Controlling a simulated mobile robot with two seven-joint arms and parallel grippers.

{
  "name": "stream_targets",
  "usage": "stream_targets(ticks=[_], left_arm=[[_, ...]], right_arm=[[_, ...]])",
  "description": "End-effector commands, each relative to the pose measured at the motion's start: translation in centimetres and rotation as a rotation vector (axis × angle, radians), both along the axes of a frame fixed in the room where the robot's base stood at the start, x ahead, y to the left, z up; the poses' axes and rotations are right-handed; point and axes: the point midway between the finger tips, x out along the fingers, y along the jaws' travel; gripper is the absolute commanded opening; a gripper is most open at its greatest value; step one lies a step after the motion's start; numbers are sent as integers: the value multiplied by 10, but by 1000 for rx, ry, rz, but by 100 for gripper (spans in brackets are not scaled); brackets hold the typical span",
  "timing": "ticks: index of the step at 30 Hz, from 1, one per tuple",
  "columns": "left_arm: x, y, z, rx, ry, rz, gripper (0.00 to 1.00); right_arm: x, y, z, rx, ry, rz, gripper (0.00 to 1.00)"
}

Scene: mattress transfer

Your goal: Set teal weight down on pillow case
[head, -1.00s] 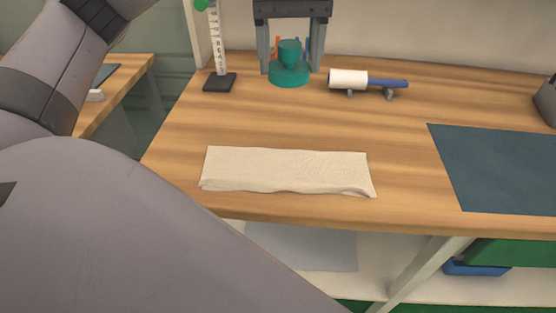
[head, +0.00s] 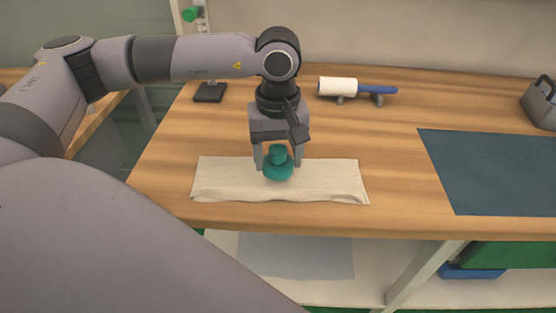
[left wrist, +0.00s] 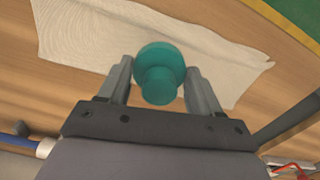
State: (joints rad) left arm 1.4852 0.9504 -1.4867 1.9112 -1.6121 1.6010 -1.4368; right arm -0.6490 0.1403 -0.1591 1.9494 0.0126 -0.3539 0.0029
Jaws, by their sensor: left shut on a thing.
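The teal weight (head: 278,171) is a round piece with a narrower knob on top. My left gripper (head: 278,162) is shut on its knob, with a finger on each side. The weight is upright over the cream pillow case (head: 330,180), near its middle. I cannot tell whether its base touches the cloth. In the left wrist view the weight (left wrist: 160,72) sits between the fingers (left wrist: 160,85), with the pillow case (left wrist: 80,35) behind it. The pillow case lies flat on the wooden table. My right gripper is not in view.
A lint roller (head: 357,88) rests on a stand at the back. A dark blue mat (head: 490,170) lies at the right, with a grey container (head: 541,103) behind it. A black-based stand (head: 209,93) is at the back left. Bare table lies around the cloth.

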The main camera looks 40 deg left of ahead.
Motion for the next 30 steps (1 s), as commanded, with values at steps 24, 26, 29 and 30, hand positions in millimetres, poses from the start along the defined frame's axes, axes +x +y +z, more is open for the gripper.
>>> stream_targets(ticks=[24,26,29,30], left_arm=[[1,0,-31,-1,-4,0,14],[1,0,-31,-1,-4,0,14],[0,0,-31,0,-1,0,68],[0,0,-31,0,-1,0,81]], right_arm=[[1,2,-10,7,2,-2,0],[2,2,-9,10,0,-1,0],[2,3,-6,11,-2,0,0],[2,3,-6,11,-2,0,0]])
